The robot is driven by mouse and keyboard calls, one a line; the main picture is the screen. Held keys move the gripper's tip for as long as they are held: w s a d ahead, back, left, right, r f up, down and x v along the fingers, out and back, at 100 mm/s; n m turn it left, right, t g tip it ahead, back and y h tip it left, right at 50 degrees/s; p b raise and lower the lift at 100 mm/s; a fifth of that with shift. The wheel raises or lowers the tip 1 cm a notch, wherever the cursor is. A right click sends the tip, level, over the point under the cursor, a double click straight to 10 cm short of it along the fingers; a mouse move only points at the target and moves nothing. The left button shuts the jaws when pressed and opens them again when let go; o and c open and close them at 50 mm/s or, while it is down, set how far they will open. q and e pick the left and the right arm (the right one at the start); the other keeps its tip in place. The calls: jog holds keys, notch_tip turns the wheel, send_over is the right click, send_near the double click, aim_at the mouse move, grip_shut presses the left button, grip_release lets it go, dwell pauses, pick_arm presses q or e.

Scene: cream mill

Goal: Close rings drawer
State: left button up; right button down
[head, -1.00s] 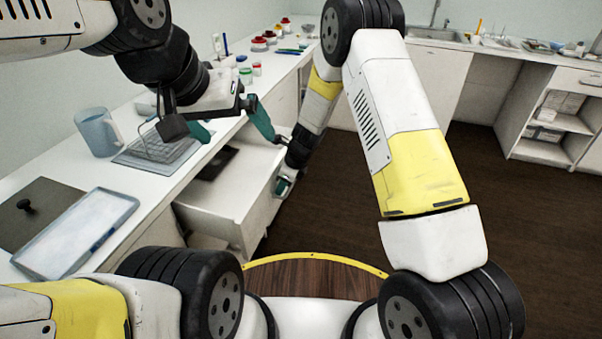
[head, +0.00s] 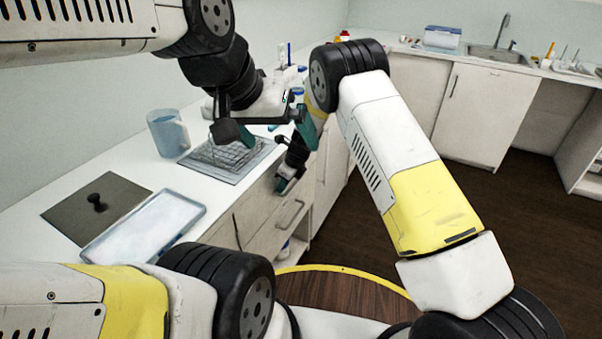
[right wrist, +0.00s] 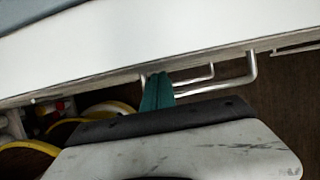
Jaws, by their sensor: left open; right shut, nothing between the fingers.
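The rings drawer's white front (head: 268,232) appears flush with the cabinet below the counter in the head view, with no open drawer interior visible. A bar handle (head: 290,214) shows on the white fronts. My right gripper (head: 283,185) is shut and empty, close to the cabinet fronts just below the counter edge. In the right wrist view its teal fingers (right wrist: 157,92) are together beside metal bar handles (right wrist: 250,72), under a long white panel (right wrist: 170,45); contact cannot be told. My left gripper (head: 272,128) is open above the counter.
Dark floor (head: 370,215) is free to the right.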

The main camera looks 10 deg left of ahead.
jog(key=shift+w+a+r, duration=0.1)
jog(key=shift+a, duration=0.35)
jog(key=shift+a, duration=0.15)
jog(key=shift+r, duration=0.1)
jog(key=s+d+r+n, duration=0.25)
jog(key=d+r, duration=0.35)
jog(key=r, duration=0.4)
jog(key=s+d+r+n+t+y, duration=0.1)
jog(key=s+d+r+n, duration=0.15)
jog(key=d+r, duration=0.55)
jog(key=s+d+r+n, duration=0.1)
jog(key=d+r+n, duration=0.3)
jog(key=r, duration=0.7)
jog(key=s+d+r+n+t, duration=0.2)
jog(key=s+d+r+n, duration=0.3)
jog(key=s+d+r, duration=0.5)
jog(key=s+d+f+n+t+h, duration=0.2)
jog(key=s+d+n+h, duration=0.1)
jog(key=s+d+n, duration=0.4)
jog(key=s+d, duration=0.3)
jog(key=s, duration=0.4)
jog(key=shift+n, duration=0.3)
